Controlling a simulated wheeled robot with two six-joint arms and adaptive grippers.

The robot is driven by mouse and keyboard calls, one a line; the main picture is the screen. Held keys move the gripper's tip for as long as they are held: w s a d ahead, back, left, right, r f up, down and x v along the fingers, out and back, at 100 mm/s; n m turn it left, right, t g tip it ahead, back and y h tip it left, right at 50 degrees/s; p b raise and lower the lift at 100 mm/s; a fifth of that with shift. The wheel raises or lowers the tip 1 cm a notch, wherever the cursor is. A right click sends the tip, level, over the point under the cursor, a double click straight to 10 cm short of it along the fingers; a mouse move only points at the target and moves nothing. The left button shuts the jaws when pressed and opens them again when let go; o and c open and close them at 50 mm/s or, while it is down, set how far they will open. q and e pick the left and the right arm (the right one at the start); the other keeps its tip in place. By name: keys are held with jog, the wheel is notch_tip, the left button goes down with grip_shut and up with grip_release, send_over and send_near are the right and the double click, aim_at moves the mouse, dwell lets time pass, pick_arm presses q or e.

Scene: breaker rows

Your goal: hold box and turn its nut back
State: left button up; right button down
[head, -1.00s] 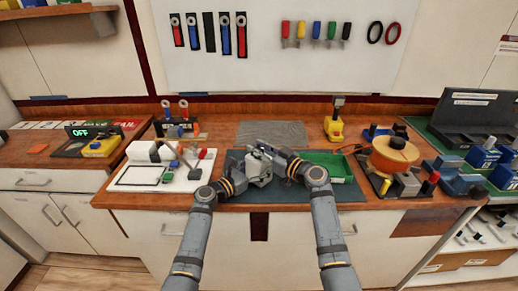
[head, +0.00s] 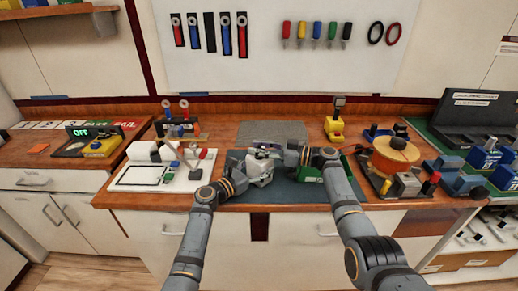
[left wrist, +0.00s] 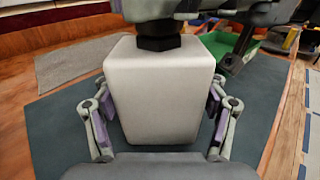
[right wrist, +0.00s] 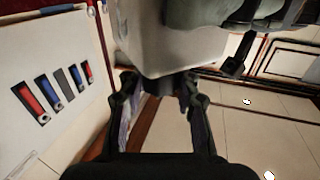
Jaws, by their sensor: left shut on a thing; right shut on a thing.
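The box (left wrist: 165,90) is a pale grey block with rounded edges; it shows small in the head view (head: 259,168). My left gripper (left wrist: 165,115) is shut on it, with one finger on each side. A black six-sided nut (left wrist: 158,36) sits on the box's far end in the left wrist view. My right gripper (head: 288,157) comes from the right side of the box and is shut on the nut. In the right wrist view, the right fingers (right wrist: 155,85) meet at the box's end, and the nut is mostly hidden between them.
A dark mat (head: 300,196) lies under the grippers, with a green tray (head: 308,173) partly behind my right arm. A white board (head: 130,178) with fixtures stands left. An orange spool (head: 395,150) and blocks crowd the right. A grey mat (head: 270,131) behind is clear.

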jog(key=shift+d+f, duration=0.1)
jog(key=shift+f, duration=0.1)
dwell(0.6)
jog(key=c, duration=0.9)
grip_release()
jog(key=shift+r, duration=0.1)
jog(key=shift+c, duration=0.2)
jog(key=shift+d, duration=0.1)
jog(key=v, duration=1.2)
